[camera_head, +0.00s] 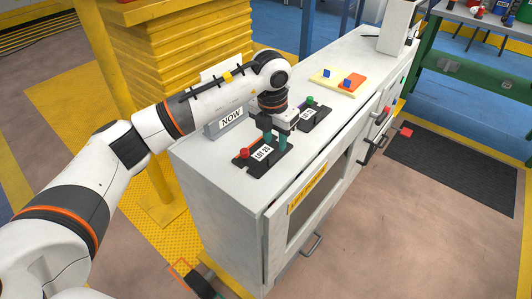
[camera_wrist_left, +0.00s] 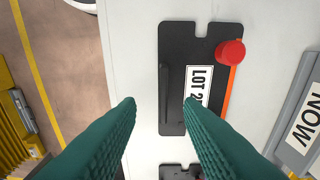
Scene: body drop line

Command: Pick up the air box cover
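Two flat black plates with LOT labels lie on the white cabinet top; I take them to be air box covers. The nearer plate (camera_head: 275,162) has a red knob (camera_head: 244,153), a white label and a raised black bar. The farther plate (camera_head: 316,119) has a green knob. In the left wrist view the red-knobbed plate (camera_wrist_left: 178,116) shows its bar (camera_wrist_left: 164,94) between my spread teal fingertips. My left gripper (camera_head: 275,140) is open, empty and over this plate; it also shows in the left wrist view (camera_wrist_left: 158,102). The finger height above the plate is unclear. My right gripper is not in view.
A grey NOW sign (camera_head: 229,118) stands beside the plates. A yellow tray (camera_head: 332,78) with blue and orange pieces lies farther along the white cabinet (camera_head: 202,172). Stacked yellow panels (camera_head: 185,60) stand behind my left arm. A dark mat (camera_head: 455,167) lies on the floor at right.

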